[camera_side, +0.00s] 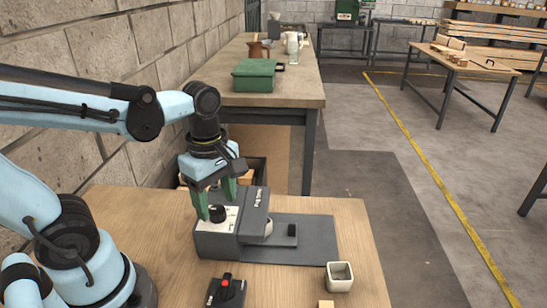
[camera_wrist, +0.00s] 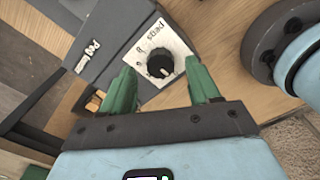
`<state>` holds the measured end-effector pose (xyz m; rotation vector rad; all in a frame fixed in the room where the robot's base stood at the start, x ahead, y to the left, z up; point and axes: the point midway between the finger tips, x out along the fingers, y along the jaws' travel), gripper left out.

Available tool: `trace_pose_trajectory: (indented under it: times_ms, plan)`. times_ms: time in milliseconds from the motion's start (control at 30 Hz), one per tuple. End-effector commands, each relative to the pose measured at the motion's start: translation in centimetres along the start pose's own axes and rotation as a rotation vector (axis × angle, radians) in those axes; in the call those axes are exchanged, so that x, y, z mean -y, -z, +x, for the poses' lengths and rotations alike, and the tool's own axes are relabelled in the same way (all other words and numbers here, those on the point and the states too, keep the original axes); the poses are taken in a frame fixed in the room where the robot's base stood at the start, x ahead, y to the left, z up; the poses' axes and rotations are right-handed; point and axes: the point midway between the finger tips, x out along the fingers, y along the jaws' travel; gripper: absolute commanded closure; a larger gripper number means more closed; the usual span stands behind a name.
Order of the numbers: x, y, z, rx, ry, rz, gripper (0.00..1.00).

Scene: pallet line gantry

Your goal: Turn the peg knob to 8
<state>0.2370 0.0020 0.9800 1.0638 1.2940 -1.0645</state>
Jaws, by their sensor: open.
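The peg knob (camera_wrist: 160,63) is a round black dial on a white plate printed "pegs", set on a grey machine (camera_wrist: 98,50). A pale pointer line shows on the knob, but the number it points at is too small to tell. In the side view the knob (camera_side: 217,213) sits on the sloped panel of the grey machine (camera_side: 216,244). My gripper (camera_side: 215,200) has green fingers and is open above the panel, one finger on each side of the knob. In the wrist view the fingers of my gripper (camera_wrist: 164,84) are apart with the knob beyond them, not gripped.
A black box with a red button (camera_side: 226,290) stands in front of the machine. A small square cup (camera_side: 339,276) and a wooden block (camera_side: 326,304) are at the right front of the table. A green box (camera_side: 254,75) is on the far bench.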

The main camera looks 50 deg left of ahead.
Motion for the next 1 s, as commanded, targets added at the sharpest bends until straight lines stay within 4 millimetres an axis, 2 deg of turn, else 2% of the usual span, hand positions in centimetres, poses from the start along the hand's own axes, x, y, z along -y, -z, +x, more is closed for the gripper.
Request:
trace_pose_trajectory:
  times_ms: [233, 567, 667, 933, 1000]
  plan:
    - [0.0, 0.0, 1.5, 0.000, 0.000, 0.000, 0.39]
    - [0.0, 0.0, 1.7, 0.000, 0.000, 0.000, 0.39]
    - [0.0, 0.0, 1.7, 0.000, 0.000, 0.000, 0.51]
    - [0.0, 0.0, 1.7, 0.000, 0.000, 0.000, 0.93]
    - [0.0, 0.0, 1.7, 0.000, 0.000, 0.001, 0.95]
